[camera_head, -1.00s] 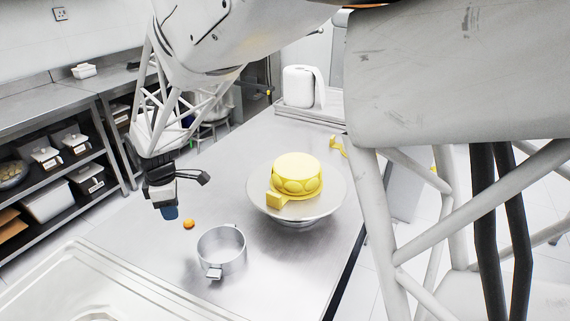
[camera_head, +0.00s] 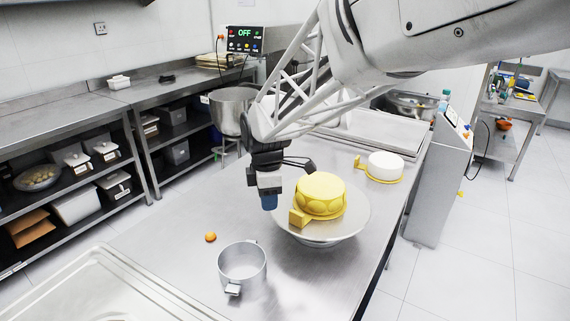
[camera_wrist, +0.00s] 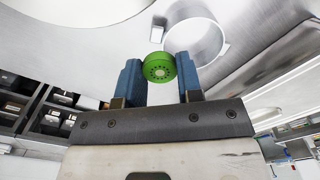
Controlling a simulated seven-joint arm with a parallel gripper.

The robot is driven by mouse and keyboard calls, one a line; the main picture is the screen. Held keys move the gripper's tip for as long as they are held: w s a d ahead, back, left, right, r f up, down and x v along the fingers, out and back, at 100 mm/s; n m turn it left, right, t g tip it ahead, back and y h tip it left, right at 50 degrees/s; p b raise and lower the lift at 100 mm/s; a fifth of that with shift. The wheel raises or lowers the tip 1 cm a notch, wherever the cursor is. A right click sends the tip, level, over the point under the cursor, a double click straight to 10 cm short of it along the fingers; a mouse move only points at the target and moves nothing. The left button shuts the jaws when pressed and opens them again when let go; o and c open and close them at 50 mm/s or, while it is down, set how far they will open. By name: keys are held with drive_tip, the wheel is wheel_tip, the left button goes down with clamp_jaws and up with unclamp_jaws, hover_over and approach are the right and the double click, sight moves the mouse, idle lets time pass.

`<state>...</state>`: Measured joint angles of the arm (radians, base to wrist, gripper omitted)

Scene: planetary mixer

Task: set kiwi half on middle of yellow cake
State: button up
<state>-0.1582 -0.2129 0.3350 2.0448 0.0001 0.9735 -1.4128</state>
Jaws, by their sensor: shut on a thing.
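My gripper (camera_wrist: 160,80) is shut on the green kiwi half (camera_wrist: 159,67), which sits between the blue fingertips in the wrist view with its cut face showing. In the head view my gripper (camera_head: 269,200) hangs above the table, just left of the yellow cake (camera_head: 320,194), and the kiwi is hidden there. The yellow cake rests on a round metal stand (camera_head: 352,222). Its top is flat and bare, and a yellow block-like piece sticks out at its front left.
A metal pot (camera_head: 242,268) with a handle stands in front, with a small orange fruit (camera_head: 210,237) beside it. A white cake (camera_head: 385,166) on a yellow base stands behind right. A large mixing bowl (camera_head: 232,110) is at the back.

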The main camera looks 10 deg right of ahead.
drive_tip(key=s+d+r, duration=0.2)
drive_tip(key=s+d, duration=0.2)
drive_tip(key=d, duration=0.3)
drive_tip(key=s+d+r, duration=0.2)
drive_tip(key=s+d, duration=0.2)
drive_tip(key=d, duration=0.3)
drive_tip(key=shift+s+d+r, duration=0.2)
drive_tip(key=shift+s+r, duration=0.1)
drive_tip(key=shift+s, duration=0.1)
hover_over(321, 184)
drive_tip(key=shift+w+f, duration=0.1)
drive_tip(key=shift+f, duration=0.65)
drive_tip(key=shift+f, duration=1.75)
drive_tip(key=shift+f, duration=0.15)
drive_tip(key=o, duration=0.9)
